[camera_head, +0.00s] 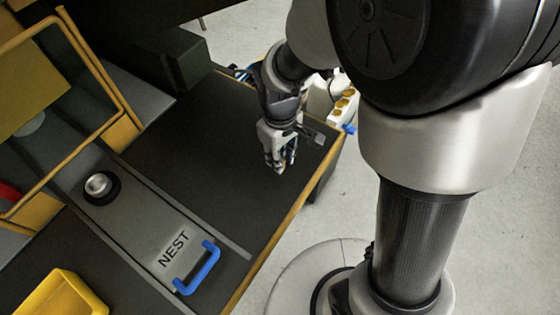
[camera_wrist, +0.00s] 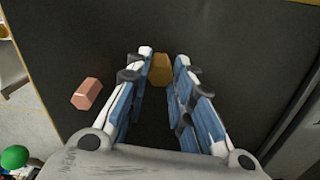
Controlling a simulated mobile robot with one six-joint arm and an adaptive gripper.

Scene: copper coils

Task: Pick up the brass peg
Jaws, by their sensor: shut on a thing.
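My gripper (camera_head: 280,167) is over the dark table top, near its right end, pointing down. In the wrist view the gripper (camera_wrist: 162,62) has its two blue-and-white fingers on either side of the brass peg (camera_wrist: 160,72), a short faceted yellow-brown piece at the fingertips. The fingers are shut on it. I cannot tell whether the peg touches the table or hangs just above it. In the head view the fingers largely hide the peg.
A copper-coloured faceted piece (camera_wrist: 87,93) lies on the table left of the fingers in the wrist view. A grey panel marked NEST (camera_head: 172,247) has a blue handle (camera_head: 197,268) and a round knob (camera_head: 101,186). A yellow bin (camera_head: 62,293) stands lower left.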

